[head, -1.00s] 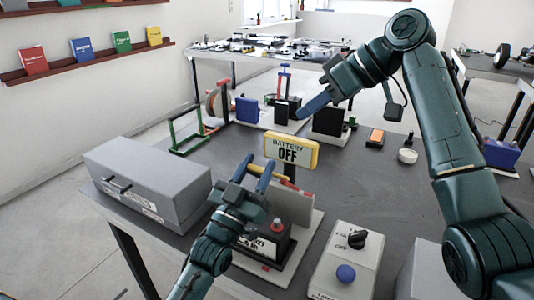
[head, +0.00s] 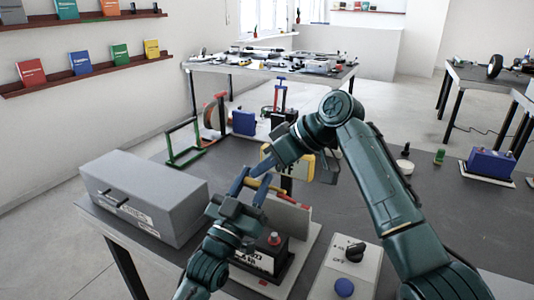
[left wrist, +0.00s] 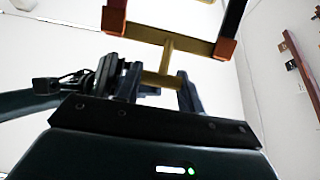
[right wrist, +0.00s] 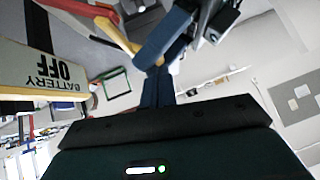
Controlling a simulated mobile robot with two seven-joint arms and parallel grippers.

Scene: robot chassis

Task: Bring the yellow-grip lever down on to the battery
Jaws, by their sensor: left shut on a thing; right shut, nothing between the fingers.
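The yellow-grip lever (head: 268,186) stands raised above the battery, with red at its corners. In the left wrist view its yellow grip (left wrist: 167,62) runs between my left gripper's fingers (left wrist: 160,88). My left gripper (head: 250,188) is shut on that grip. The battery (head: 262,258), dark with a white label and a red terminal, sits below and is partly hidden by my left arm. My right gripper (head: 254,169) is shut and empty, close to my left gripper and the lever. The right wrist view shows its shut fingers (right wrist: 157,88) near the lever (right wrist: 118,36).
A yellow-framed "BATTERY OFF" sign (right wrist: 45,72) stands close beside my right gripper, partly hidden in the head view. A grey box (head: 145,195) is at left. A switch box (head: 345,272) with a black knob and blue button is at front right. A grey panel (head: 290,215) stands behind the battery.

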